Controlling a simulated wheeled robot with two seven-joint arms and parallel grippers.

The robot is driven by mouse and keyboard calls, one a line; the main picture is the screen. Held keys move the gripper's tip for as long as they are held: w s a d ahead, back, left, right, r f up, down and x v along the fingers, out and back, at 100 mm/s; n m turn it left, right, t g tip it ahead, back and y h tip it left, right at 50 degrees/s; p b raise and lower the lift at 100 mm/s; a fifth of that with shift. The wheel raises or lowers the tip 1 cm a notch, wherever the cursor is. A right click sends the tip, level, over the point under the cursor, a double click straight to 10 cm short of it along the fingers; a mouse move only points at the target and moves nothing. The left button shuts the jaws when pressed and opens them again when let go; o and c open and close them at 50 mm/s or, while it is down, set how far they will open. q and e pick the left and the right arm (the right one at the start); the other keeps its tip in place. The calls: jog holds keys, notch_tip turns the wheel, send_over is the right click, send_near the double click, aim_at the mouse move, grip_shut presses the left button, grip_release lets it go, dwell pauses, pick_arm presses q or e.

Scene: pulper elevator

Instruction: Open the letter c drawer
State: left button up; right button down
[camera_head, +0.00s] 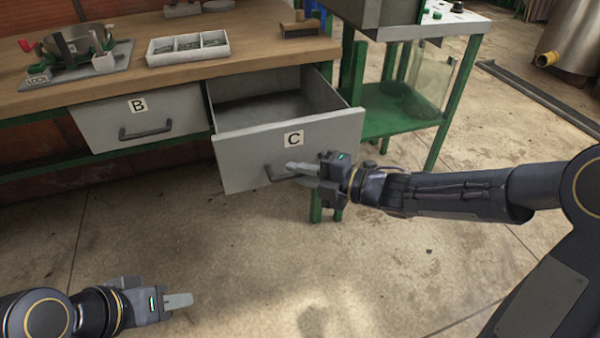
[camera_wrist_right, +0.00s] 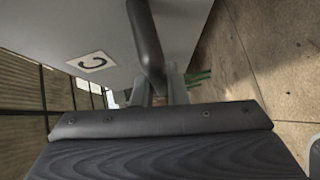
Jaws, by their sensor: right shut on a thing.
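The letter C drawer (camera_head: 235,158) is pulled out from under the wooden workbench, and its empty-looking inside shows. Its front carries a white C label, which also shows in the right wrist view (camera_wrist_right: 92,62). My right gripper (camera_head: 292,172) is shut on the drawer's dark bar handle (camera_head: 272,173). In the right wrist view the handle (camera_wrist_right: 146,40) runs down between the fingers (camera_wrist_right: 158,88). My left gripper (camera_head: 180,300) is low at the bottom left, away from the bench. Only one finger shows clearly, so its opening cannot be told.
The shut letter B drawer (camera_head: 105,122) is left of drawer C. The workbench top (camera_head: 120,85) holds a three-part tray (camera_head: 187,48) and a pan (camera_head: 85,42). A green-framed stand (camera_head: 385,115) is close on the right. The floor in front is clear.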

jog(key=c, duration=1.5)
grip_release()
jog(key=shift+o, duration=0.2)
jog(key=p+v, duration=0.2)
jog(key=v, duration=0.5)
jog(key=shift+s+d+p, duration=0.2)
jog(key=shift+d+p, duration=0.1)
jog(key=shift+d, duration=0.1)
jog(key=shift+r, duration=0.1)
